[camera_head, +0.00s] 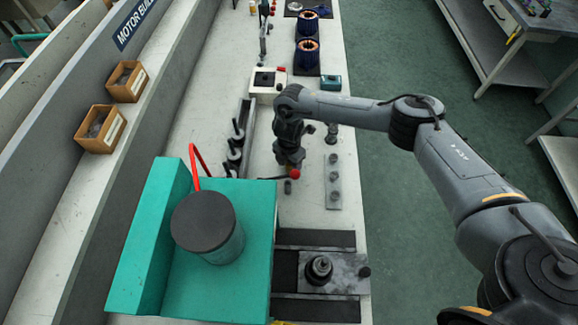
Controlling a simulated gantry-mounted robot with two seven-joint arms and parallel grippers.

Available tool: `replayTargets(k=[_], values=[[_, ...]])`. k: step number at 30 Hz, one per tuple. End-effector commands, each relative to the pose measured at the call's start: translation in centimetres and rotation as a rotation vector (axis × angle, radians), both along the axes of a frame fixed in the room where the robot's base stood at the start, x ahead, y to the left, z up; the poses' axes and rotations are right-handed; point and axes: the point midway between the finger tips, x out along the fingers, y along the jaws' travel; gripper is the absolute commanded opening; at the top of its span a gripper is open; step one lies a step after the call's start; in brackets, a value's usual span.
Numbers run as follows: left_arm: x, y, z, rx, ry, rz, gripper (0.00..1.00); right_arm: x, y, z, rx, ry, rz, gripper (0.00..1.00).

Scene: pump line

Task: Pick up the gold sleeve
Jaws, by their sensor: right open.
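I cannot make out a gold sleeve for certain in the head view. My right gripper (289,163) is open and points down over the white bench, just beyond the teal machine. A red ball knob (295,174) on a thin dark lever shows right at its fingertips. A small dark grey cylinder (288,187) stands just in front of them. The gripper body hides part of the bench behind it. I cannot tell whether the fingers touch anything. My left gripper is not in view.
The teal machine (150,235) with a dark round cap (202,221) and a red handle fills the near left. A pale plate (333,200) with grey pegs lies right of the gripper. Dark upright parts (234,150) stand left. Copper-wound stators (307,53) sit at the back.

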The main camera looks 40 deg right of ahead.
Motion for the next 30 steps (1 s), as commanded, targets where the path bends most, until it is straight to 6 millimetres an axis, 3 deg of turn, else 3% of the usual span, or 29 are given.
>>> replayTargets(k=[7, 17, 30], values=[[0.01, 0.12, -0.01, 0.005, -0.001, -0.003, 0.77, 0.0, -0.01, -0.12, 0.0, 0.0, 0.0, 0.57], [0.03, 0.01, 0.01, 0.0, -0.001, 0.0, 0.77, 0.01, -0.01, -0.09, 0.0, 0.0, 0.0, 0.1], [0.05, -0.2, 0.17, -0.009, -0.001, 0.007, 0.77, 0.1, 0.01, 0.58, 0.002, -0.003, 0.0, 0.1]])
